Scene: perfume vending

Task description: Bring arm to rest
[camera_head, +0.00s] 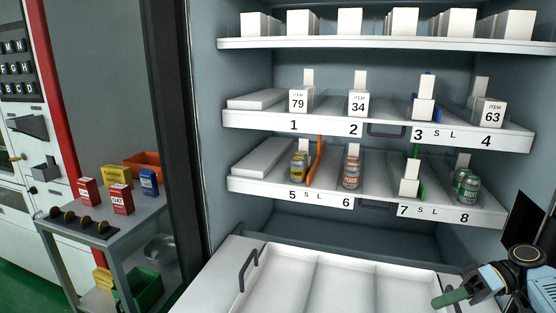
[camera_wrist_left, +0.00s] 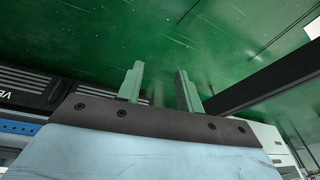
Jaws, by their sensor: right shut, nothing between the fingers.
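My right gripper (camera_head: 452,297) comes in at the lower right of the head view, over the right end of the open white drawer. Its green fingers are together and hold nothing. My right arm behind it is partly cut off by the picture's edge. My left gripper (camera_wrist_left: 161,80) shows only in the left wrist view. Its two green fingers stand apart with nothing between them, above a green floor (camera_wrist_left: 225,35).
The white drawer (camera_head: 340,285) below is open and looks empty. A grey cart (camera_head: 150,207) with red boxes (camera_head: 121,199) and a green bin (camera_head: 147,288) stands left.

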